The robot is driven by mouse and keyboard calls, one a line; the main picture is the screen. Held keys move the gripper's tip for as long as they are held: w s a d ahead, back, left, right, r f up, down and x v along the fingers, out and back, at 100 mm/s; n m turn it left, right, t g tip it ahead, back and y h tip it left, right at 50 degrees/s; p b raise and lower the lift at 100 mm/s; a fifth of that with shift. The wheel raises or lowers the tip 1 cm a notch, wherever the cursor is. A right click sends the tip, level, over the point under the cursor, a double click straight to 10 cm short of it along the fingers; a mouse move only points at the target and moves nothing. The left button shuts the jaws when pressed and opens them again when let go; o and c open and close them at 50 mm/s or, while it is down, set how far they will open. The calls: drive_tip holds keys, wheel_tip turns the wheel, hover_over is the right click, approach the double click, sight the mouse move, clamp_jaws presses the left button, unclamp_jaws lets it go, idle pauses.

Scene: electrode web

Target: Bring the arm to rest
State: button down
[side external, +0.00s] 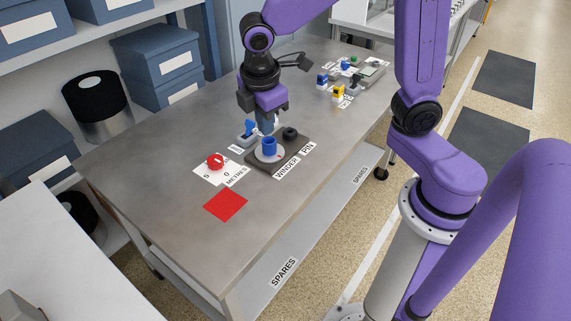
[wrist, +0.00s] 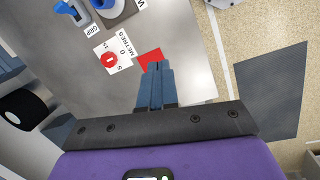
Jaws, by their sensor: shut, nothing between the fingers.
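My gripper (side external: 268,121) is shut and empty. In the side view it hangs fingers down over the table, in front of or above the winder area; its exact height is hard to tell. In the wrist view its two blue-grey fingers (wrist: 157,72) lie together and cover part of the red square (wrist: 149,56). The winder (side external: 280,158) is a dark base with a white disc and a blue spool (side external: 269,147). A dark round pin (side external: 290,133) stands behind the spool. A blue-and-white grip piece (side external: 248,130) sits beside the winder.
A red knob (side external: 215,161) stands on a white METRES card, with the red square (side external: 226,205) near it. Small coloured parts (side external: 338,92) stand at the table's far end. The table's near left (side external: 135,170) is bare. Shelves with blue boxes (side external: 158,55) line the back.

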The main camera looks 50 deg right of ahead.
drive_tip(key=s+d+m+y, duration=0.1)
drive_tip(key=s+d, duration=0.1)
drive_tip(key=s, duration=0.8)
drive_tip(key=s+d+m+g+y, duration=0.1)
drive_tip(key=s+d, duration=0.1)
drive_tip(key=s, duration=0.7)
drive_tip(key=shift+s+f, duration=0.25)
drive_tip(key=shift+s, duration=0.15)
